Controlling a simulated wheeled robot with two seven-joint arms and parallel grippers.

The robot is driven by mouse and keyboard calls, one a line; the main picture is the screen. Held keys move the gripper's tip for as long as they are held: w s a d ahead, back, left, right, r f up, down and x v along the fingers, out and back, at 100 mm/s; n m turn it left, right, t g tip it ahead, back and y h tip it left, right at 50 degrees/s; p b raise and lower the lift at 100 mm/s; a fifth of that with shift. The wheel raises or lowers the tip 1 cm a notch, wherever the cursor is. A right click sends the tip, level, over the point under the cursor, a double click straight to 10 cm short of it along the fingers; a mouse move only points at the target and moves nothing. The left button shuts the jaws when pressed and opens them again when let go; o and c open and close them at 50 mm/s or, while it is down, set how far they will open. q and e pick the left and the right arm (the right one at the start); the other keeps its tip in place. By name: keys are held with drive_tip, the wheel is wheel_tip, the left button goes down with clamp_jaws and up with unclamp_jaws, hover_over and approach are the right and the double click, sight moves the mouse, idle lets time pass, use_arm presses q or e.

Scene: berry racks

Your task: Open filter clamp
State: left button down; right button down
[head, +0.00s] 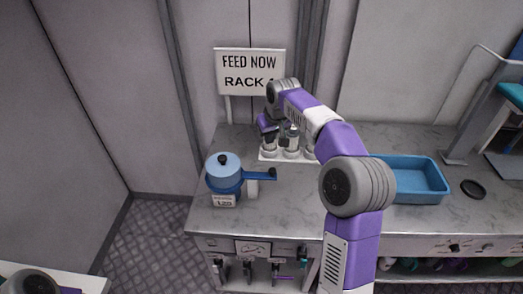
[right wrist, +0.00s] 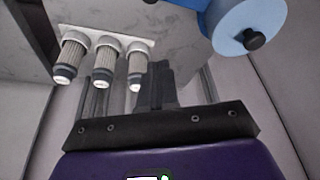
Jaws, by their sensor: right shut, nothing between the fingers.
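Several white and grey filter cylinders (head: 291,139) stand on a white base (head: 270,156) on the counter. Three of them (right wrist: 105,60) show at the upper left of the right wrist view. My right arm reaches over the counter, and its gripper (head: 268,130) is beside the left end of the filter row, partly hidden. In the right wrist view its dark fingers (right wrist: 157,85) are together and empty, right of the filters. I cannot clearly pick out a clamp. My left gripper is not in view.
A blue lidded pot (head: 225,178) with a long handle stands on the counter left of the filters; its lid (right wrist: 245,25) also shows close by. A sign (head: 249,70) stands behind. A blue tray (head: 425,186) and a black disc (head: 473,189) lie at right.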

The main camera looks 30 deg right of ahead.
drive_tip(key=b, duration=0.5)
hover_over(260, 173)
drive_tip(key=s+d, duration=0.1)
drive_tip(key=d, duration=0.2)
drive_tip(key=shift+f, duration=5.1)
drive_tip(key=shift+s+d+p, duration=0.1)
drive_tip(key=shift+d+p, duration=0.05)
drive_tip(key=shift+p, duration=0.15)
